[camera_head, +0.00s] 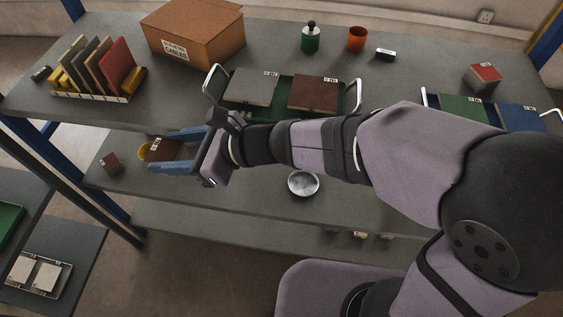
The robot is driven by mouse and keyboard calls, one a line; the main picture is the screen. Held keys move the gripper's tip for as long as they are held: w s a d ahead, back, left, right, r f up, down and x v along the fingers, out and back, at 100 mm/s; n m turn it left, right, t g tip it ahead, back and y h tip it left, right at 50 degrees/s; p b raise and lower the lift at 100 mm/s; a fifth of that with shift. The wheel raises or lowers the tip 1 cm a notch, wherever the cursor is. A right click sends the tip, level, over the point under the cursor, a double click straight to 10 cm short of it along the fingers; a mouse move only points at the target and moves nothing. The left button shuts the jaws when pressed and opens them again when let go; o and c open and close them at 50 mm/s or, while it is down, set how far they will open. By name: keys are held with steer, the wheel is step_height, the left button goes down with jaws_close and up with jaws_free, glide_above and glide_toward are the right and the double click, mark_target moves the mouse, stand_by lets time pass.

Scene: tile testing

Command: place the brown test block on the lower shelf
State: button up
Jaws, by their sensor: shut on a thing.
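My gripper (152,154), with blue fingers, is at the left, over the shelf below the top one. It is shut on a brown block (162,147) with a white label. The fingers hide part of the block, and I cannot tell whether it touches the shelf. That lower shelf (250,197) is a grey board, with another board (270,242) beneath it. A smaller brown block (111,162) with a pale label sits on the lower shelf, left of my gripper.
A yellow round object (143,153) is partly hidden behind the held block. A metal dish (303,183) stands on the lower shelf to the right. On the top shelf (190,90) are a cardboard box (195,35), a tile rack (95,92) and a green tray (283,112).

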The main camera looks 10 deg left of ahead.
steer(key=d+f+g+b, duration=0.1)
steer(key=d+f+b, duration=0.2)
steer(key=f+b, duration=1.9)
steer(key=w+d+f+m+t+h+b, duration=0.1)
steer(key=w+d+f+m+t, duration=0.4)
steer(key=w, duration=0.6)
steer(key=w+d+f+t+h, duration=0.1)
steer(key=w+d+f+t, duration=0.15)
steer(key=w+d, duration=0.6)
steer(key=w+d+m+t+h+b, duration=0.5)
steer(key=w+d+m+h+b, duration=0.1)
steer(key=w+d, duration=1.4)
steer(key=shift+w+d+m+b, duration=0.2)
steer(key=shift+d+m+b, duration=0.35)
steer(key=shift+d+m, duration=0.85)
steer(key=shift+d+f+n, duration=0.1)
steer(key=shift+d+n, duration=0.25)
steer(key=shift+n, duration=0.05)
steer(key=shift+f+b, duration=1.6)
steer(key=shift+f, duration=2.35)
steer(key=shift+f, duration=0.1)
steer(key=o, duration=1.3)
